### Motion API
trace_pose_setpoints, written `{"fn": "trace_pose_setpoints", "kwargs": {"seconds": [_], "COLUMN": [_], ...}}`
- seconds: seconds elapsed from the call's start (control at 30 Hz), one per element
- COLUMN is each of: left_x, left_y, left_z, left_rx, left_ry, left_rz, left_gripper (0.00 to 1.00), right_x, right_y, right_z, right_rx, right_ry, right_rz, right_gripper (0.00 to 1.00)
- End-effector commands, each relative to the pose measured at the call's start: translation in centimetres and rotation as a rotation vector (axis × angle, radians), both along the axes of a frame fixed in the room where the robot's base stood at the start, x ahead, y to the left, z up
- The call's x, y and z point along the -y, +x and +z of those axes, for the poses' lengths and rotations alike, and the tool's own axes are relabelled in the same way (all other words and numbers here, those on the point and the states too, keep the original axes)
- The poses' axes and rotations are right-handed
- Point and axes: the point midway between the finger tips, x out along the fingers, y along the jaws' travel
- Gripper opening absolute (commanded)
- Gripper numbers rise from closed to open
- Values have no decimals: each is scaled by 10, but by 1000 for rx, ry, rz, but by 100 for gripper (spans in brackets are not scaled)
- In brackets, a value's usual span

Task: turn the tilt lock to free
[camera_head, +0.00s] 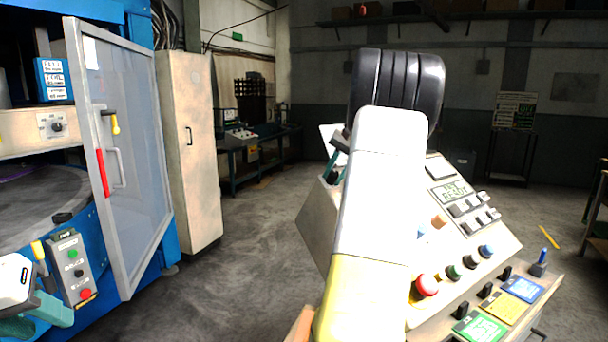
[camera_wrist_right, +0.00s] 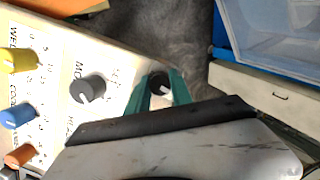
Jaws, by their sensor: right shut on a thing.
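A round black knob with a pale pointer line (camera_wrist_right: 160,85) sits near the edge of the cream console panel in the right wrist view. No label beside it can be read, so I cannot tell from lettering that it is the tilt lock. My right gripper (camera_wrist_right: 161,92) has its green fingers on either side of this knob and is shut on it. In the head view my right arm covers much of the console, and the fingers show only in part beside its upper left edge. My left gripper (camera_head: 40,317) is at the lower left, its teal fingers apart and empty.
The cream console (camera_head: 318,220) carries a display, keys, a red button (camera_head: 425,285) and colored cards. A grey knob (camera_wrist_right: 88,89) and a yellow knob (camera_wrist_right: 18,60) stand near the held one. A blue machine with a clear door (camera_head: 125,150) stands left. Open floor lies between.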

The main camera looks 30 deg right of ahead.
Motion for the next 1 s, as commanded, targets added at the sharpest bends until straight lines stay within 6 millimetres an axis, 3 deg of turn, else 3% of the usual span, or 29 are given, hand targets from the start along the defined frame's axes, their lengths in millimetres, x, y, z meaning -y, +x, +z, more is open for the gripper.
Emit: {"fn": "trace_pose_setpoints", "kwargs": {"seconds": [0.5, 1.0], "left_x": [0, 0], "left_y": [0, 0], "left_z": [0, 0], "left_rx": [0, 0], "left_ry": [0, 0], "left_rz": [0, 0], "left_gripper": [36, 36], "right_x": [1, 1], "right_y": [0, 0], "right_z": [1, 1], "right_rx": [-13, -18], "right_ry": [247, 343], "right_rz": [-359, -497], "right_gripper": [0, 0]}}
